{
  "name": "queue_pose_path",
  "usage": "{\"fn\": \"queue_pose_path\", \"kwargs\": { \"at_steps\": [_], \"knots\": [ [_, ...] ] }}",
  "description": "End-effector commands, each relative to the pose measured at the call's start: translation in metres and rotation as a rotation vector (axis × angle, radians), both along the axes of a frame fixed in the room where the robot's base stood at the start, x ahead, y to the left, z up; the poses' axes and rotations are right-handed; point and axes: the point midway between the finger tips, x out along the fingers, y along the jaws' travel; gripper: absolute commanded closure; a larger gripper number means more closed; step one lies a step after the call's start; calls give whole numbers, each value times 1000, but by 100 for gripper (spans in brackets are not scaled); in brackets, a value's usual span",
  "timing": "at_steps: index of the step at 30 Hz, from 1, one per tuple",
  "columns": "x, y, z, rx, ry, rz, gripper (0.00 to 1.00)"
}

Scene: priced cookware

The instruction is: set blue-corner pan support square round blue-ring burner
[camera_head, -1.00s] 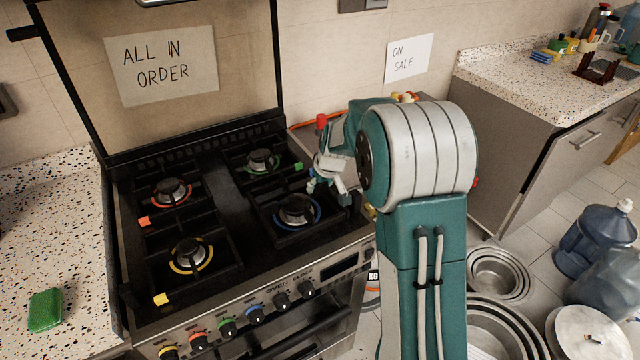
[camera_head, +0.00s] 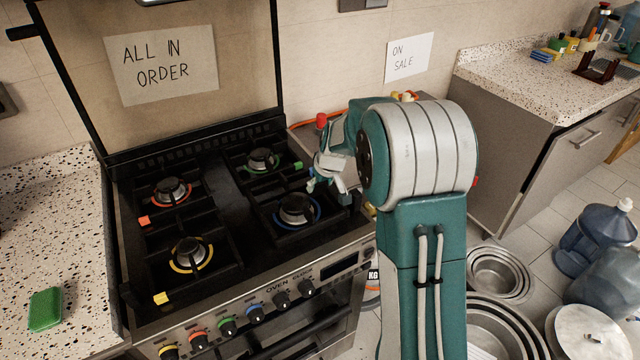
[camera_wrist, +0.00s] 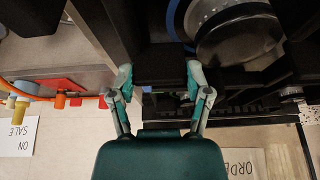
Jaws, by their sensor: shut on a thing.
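The blue-ring burner (camera_head: 297,208) is at the front right of the stove; its blue ring also shows in the wrist view (camera_wrist: 174,22). The black pan support (camera_head: 262,226) stands around this burner, close to square with the hob as far as I can see. My gripper (camera_head: 318,184) is at its right rear side. In the wrist view my gripper (camera_wrist: 160,82) is shut on a black bar of the pan support (camera_wrist: 164,60), between its two teal fingers. The blue corner is mostly hidden by my gripper, so I cannot tell its exact seating.
Neighbouring supports surround the green-ring burner (camera_head: 263,160), the red-ring burner (camera_head: 171,190) and the yellow-ring burner (camera_head: 190,254). An orange hose (camera_head: 322,119) runs behind my arm. A green sponge (camera_head: 45,310) lies on the left counter. Pots and water jugs stand on the floor at right.

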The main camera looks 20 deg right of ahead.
Motion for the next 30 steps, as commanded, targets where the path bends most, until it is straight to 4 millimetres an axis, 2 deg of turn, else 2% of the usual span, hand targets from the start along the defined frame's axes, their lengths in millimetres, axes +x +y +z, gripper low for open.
{"fn": "queue_pose_path", "kwargs": {
  "at_steps": [28, 29, 30],
  "knots": [
    [0, 0, -17, 1, -1, -1, 97],
    [0, 0, -17, 0, -1, 0, 32],
    [0, 0, -17, 0, -1, 0, 14]
  ]
}}
